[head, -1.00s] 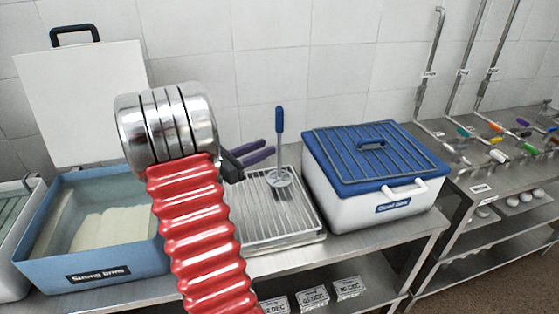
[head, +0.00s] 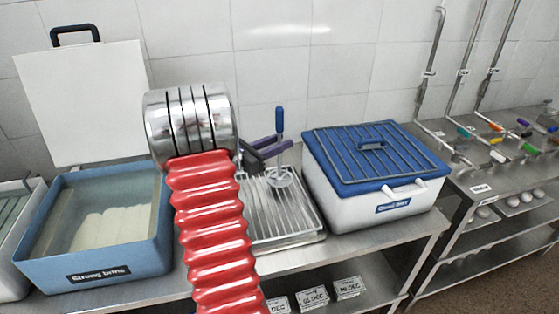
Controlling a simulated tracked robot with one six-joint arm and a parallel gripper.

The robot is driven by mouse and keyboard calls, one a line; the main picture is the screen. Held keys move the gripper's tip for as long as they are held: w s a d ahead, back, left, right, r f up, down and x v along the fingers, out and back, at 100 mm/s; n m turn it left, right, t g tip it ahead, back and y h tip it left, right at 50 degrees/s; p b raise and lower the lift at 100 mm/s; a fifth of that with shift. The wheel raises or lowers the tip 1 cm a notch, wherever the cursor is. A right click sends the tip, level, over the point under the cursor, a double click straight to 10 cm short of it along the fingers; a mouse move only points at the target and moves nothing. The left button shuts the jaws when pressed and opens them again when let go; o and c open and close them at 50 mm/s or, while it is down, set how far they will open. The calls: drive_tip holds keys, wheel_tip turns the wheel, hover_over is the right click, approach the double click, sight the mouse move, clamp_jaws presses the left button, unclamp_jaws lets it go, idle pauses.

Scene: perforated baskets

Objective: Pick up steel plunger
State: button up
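The steel plunger (head: 280,122) stands upright on a ribbed metal tray (head: 310,226), with a blue handle on top and a pale perforated disc at its foot. My gripper (head: 284,143) has two purple fingers that reach in from the left at the height of the shaft, just below the blue handle. The fingers are apart, and their tips overlap the shaft in the picture. Whether they touch it cannot be told. My arm hides the left part of the tray.
A white box (head: 350,205) with a blue lid and grey rack stands close right of the tray. Pipes and colored taps are farther right. The tiled wall is behind.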

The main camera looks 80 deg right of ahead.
drive_tip(key=shift+s+d, duration=0.1)
idle(0.5)
clamp_jaws()
idle(1.2)
